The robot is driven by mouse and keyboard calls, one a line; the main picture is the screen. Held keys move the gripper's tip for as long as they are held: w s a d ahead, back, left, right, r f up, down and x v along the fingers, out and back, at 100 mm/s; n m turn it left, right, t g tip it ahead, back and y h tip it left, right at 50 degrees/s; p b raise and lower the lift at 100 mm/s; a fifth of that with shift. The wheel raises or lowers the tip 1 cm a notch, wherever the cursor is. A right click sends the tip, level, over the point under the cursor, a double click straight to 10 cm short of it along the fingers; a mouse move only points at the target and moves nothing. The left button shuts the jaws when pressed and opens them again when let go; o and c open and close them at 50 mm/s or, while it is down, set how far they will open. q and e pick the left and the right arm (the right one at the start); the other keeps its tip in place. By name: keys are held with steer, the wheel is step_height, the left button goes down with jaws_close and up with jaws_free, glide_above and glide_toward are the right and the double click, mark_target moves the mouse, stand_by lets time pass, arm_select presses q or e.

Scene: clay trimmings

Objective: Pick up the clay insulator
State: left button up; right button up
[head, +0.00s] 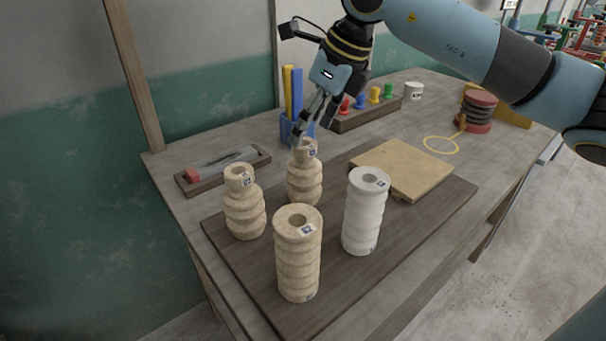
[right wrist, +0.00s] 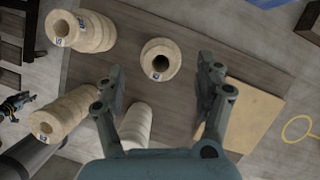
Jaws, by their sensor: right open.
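Three beige clay insulators and one white insulator stand upright on the dark board (head: 425,205) in the head view. My right gripper (head: 308,128) is open and empty, pointing down just above the back beige insulator (head: 305,185). In the right wrist view this insulator's round top with its dark hole (right wrist: 161,62) lies between the spread fingers, apparently untouched. The other beige ones are a bulging one (head: 244,210) at left and a ribbed one (head: 298,262) in front. The white insulator (head: 364,215) stands to the right. A small dark mechanism (right wrist: 17,104), seemingly my left gripper, shows at the wrist view's left edge.
A tan slab (head: 403,168) lies right of the insulators. Behind are a blue holder (head: 290,131), a rack of coloured pegs (head: 365,112) and a white cup (head: 413,91). A tool tray (head: 186,182) lies left. A yellow ring (head: 440,145) lies at right.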

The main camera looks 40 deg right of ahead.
mark_target(305, 142)
steer(key=x, duration=0.3)
steer(key=p+x, duration=0.1)
steer(key=shift+s+f, duration=0.15)
steer(key=shift+f, duration=0.45)
steer(key=shift+c, duration=1.7)
arm_select(q)
steer(key=shift+w+r, duration=0.65)
steer(key=shift+w, duration=0.1)
arm_select(e)
jaws_close()
